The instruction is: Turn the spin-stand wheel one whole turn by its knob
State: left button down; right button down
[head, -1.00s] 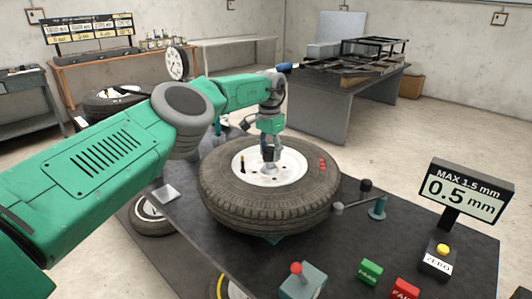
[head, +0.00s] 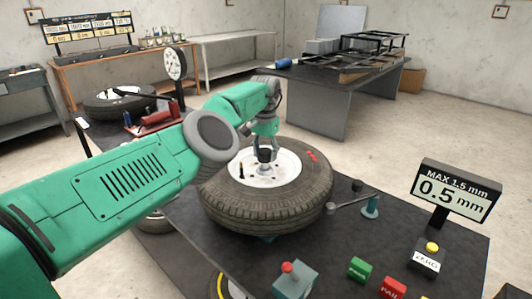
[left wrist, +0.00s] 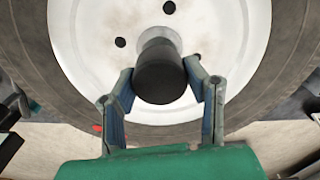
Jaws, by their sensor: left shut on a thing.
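The spin-stand wheel (head: 225,206) is a dark tyre on a white rim, lying flat on the stand, with red marks (head: 311,157) on its upper right sidewall. My left gripper (head: 265,143) reaches down from above and is shut on the knob. In the left wrist view, the knob (left wrist: 160,75) sits between the two fingers (left wrist: 160,92), in front of the white rim (left wrist: 88,45). My right gripper is in no view.
A display reading 0.5 mm (head: 452,192) stands at the right, by a yellow ZERO button (head: 431,247).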

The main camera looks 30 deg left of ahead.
pick_arm(q)
jog(key=c, duration=0.9)
grip_release()
jog(key=shift+w, duration=0.1)
jog(key=shift+w+a+f, duration=0.1)
jog(key=shift+f, duration=0.1)
